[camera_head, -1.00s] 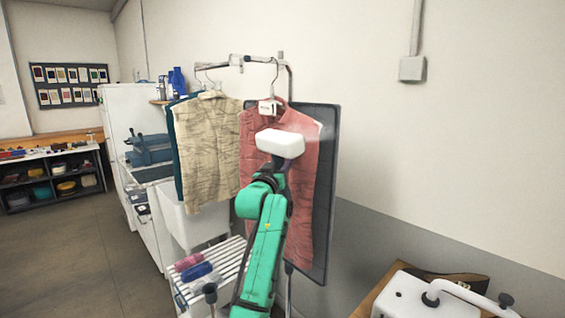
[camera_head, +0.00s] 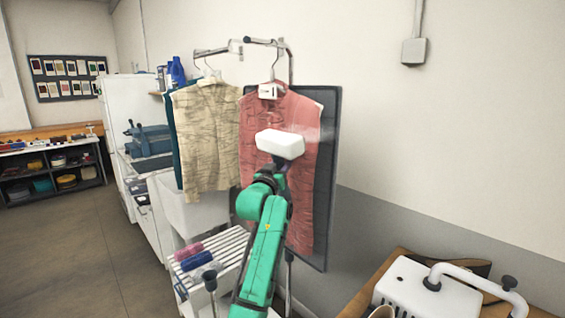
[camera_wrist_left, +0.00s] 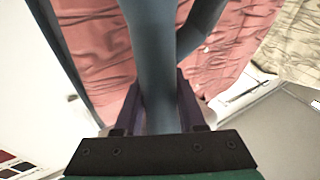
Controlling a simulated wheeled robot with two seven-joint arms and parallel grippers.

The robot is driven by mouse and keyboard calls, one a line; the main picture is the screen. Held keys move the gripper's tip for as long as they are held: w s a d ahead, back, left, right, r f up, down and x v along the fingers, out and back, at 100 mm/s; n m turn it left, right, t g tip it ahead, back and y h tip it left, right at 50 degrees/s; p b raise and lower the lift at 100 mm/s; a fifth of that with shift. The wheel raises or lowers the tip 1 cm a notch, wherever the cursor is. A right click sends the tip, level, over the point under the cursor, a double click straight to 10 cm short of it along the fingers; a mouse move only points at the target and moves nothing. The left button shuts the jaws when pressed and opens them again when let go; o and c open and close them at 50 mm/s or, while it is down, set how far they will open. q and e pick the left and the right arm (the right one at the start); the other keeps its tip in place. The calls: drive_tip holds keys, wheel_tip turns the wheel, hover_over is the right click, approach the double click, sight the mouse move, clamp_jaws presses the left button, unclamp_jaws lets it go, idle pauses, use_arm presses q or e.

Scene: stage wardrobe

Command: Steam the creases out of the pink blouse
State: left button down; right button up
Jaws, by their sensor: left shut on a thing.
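The pink blouse (camera_head: 301,198) hangs on a hanger from the rail in front of a dark board. Creases show on its cloth, also in the left wrist view (camera_wrist_left: 92,38). A white steamer head (camera_head: 280,143) is in front of the blouse's upper middle, with faint steam at its right. I cannot tell whether it touches the cloth. My green left arm reaches up to it. In the left wrist view my left gripper (camera_wrist_left: 160,105) is shut on the steamer's grey-blue handle (camera_wrist_left: 158,60). The arm hides part of the blouse's lower left. My right gripper is not in view.
A creased cream garment (camera_head: 208,135) hangs left of the blouse, with a teal one behind it. The dark board (camera_head: 327,170) stands behind the blouse. A slatted rack (camera_head: 232,243) with rolled items is below. A white machine with a hose (camera_head: 418,290) sits at lower right.

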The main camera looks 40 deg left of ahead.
use_arm(q)
drive_tip(key=shift+w+d+f+b, duration=0.1)
drive_tip(key=shift+f+b, duration=10.3)
drive_tip(key=shift+f, duration=6.6)
wheel_tip(320, 180, down, 6)
drive_tip(key=b, duration=0.3)
drive_tip(key=shift+r+b, duration=0.1)
drive_tip(key=shift+b, duration=0.25)
